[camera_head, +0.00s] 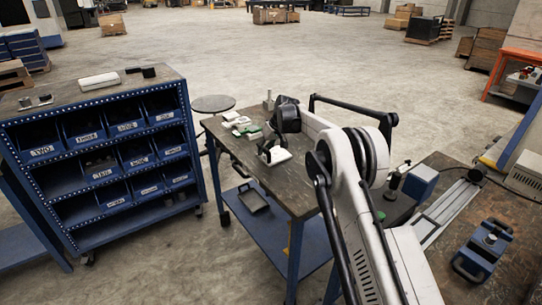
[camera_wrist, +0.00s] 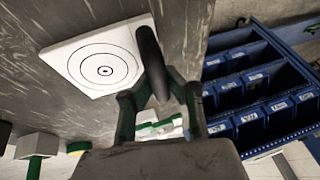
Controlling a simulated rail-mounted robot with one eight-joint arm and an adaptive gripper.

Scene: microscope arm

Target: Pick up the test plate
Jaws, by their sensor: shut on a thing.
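The test plate is a white square with black concentric circles, seen at the upper left of the wrist view (camera_wrist: 88,68). In the head view it is a small white piece (camera_head: 278,157) near the middle of the workbench (camera_head: 297,190). My gripper (camera_wrist: 150,62) is shut on the plate's right edge in the wrist view, with a dark fingertip lying over that edge. In the head view my gripper (camera_head: 267,148) is at the plate, below my dark wrist. I cannot tell whether the plate is clear of the bench top.
White and green pieces (camera_head: 240,125) lie on the bench just left of my gripper. A blue bin rack (camera_head: 115,160) stands at the left. A round stool (camera_head: 212,104) is beside the bench. Another bench at the right holds a blue device (camera_head: 483,252).

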